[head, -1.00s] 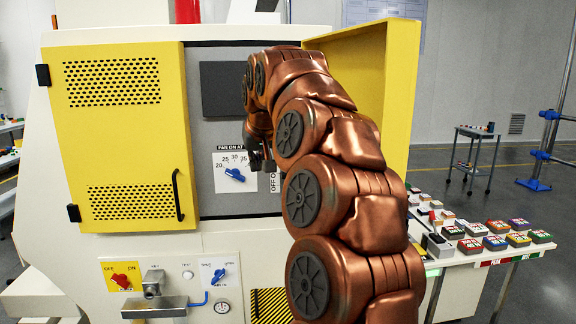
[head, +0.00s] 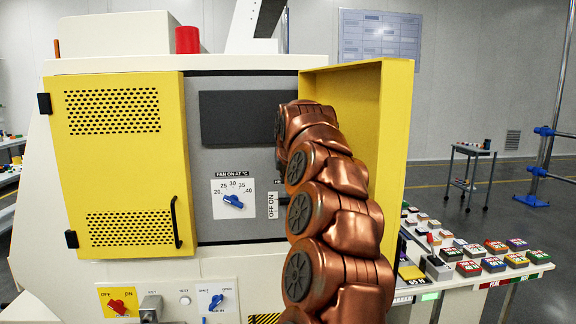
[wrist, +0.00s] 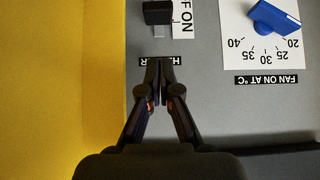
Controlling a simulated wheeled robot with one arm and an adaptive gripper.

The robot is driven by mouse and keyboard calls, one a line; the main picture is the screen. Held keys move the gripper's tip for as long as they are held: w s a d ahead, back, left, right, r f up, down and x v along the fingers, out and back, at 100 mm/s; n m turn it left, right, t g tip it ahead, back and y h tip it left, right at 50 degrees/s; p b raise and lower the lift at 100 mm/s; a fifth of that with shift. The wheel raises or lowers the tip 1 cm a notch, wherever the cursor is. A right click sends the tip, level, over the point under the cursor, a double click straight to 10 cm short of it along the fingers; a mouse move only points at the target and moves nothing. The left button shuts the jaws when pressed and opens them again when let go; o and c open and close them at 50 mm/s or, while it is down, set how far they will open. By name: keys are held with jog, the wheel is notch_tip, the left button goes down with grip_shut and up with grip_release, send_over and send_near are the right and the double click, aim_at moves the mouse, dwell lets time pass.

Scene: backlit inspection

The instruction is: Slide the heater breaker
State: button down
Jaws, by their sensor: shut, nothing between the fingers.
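The heater breaker is a black sliding handle (wrist: 158,12) at the top edge of the wrist view, partly cut off. A pale bare strip of its track shows below it, on the ON side of the OFF/ON label (wrist: 183,20). In the head view the handle (head: 284,201) shows small, just right of the upright OFF/ON label (head: 271,205). My gripper (wrist: 159,68) is shut and empty. Its tips appear over the HEATER label, apart from the handle in the picture. In the head view my arm hides the gripper.
The blue fan dial (head: 233,202) is left of the breaker. The open yellow door (head: 396,140) stands close on the right, and a closed yellow door (head: 125,150) is at the left. A dark screen (head: 235,118) is above.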

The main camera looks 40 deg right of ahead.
aim_at(284, 199)
jog(key=shift+w+d+f+p, duration=0.2)
jog(key=shift+f+p, duration=0.1)
jog(key=shift+f, duration=0.6)
jog(key=shift+w+d+f+p, duration=0.15)
jog(key=shift+w+f+p, duration=0.15)
jog(key=shift+f, duration=0.65)
jog(key=shift+w+d+f+p, duration=0.2)
jog(key=shift+f+p, duration=0.1)
jog(key=shift+f, duration=0.6)
jog(key=shift+f, duration=0.15)
